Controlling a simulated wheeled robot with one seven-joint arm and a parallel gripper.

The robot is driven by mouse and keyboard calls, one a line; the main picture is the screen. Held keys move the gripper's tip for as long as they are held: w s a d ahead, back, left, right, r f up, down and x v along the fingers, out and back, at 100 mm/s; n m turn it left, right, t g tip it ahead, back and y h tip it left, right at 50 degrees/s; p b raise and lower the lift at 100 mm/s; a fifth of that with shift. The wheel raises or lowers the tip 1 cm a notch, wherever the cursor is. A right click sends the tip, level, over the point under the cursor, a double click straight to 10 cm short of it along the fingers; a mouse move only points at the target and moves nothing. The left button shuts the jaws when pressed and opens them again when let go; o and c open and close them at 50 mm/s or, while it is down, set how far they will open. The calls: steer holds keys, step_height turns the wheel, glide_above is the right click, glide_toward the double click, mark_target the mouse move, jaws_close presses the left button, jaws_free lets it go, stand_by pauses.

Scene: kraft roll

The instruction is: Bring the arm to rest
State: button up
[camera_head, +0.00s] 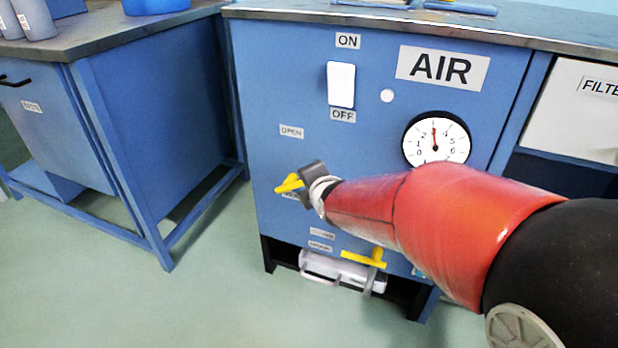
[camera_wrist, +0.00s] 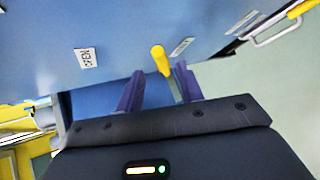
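My arm reaches in from the lower right in the head view, across the front of the blue AIR cabinet (camera_head: 262,85). My gripper (camera_head: 312,178) is close to the cabinet face, beside a yellow valve handle (camera_head: 289,184) below the OPEN label (camera_head: 291,131). In the wrist view my gripper (camera_wrist: 160,82) is open, its two purple fingers apart. The yellow handle (camera_wrist: 160,60) lies between and just ahead of the fingertips, with a gap on each side. Nothing is held. The label under the handle is partly hidden.
The cabinet has a white ON/OFF rocker (camera_head: 341,84) and a gauge (camera_head: 436,138) with its needle near 3. A blue bench (camera_head: 150,110) stands left; the floor between is clear.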

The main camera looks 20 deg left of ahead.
steer(key=shift+s+d+r, duration=0.25)
steer(key=shift+s+d, duration=0.05)
steer(key=shift+s, duration=0.05)
steer(key=s+d+r+m+g+h+p, duration=0.1)
steer(key=s+d+r+m, duration=0.2)
steer(key=d+m, duration=0.3)
steer(key=s+d+r+m+h+p, duration=0.15)
steer(key=d+m, duration=0.25)
steer(key=d, duration=0.4)
steer(key=s+d+r+m+g+p, duration=0.1)
steer(key=s+d+r+m+p, duration=0.15)
steer(key=d+m, duration=0.35)
steer(key=s+d+r+m+g+h+p, duration=0.1)
steer(key=s+d+m+h, duration=0.1)
steer(key=s+d+m, duration=0.3)
steer(key=s+d+r+m+g+h+p, duration=0.1)
steer(key=s+d+m, duration=0.5)
steer(key=s, duration=0.4)
steer(key=shift+s+r+m+h, duration=0.3)
steer(key=shift+r+m+h, duration=0.1)
steer(key=shift+m, duration=0.2)
steer(key=shift+d, duration=0.1)
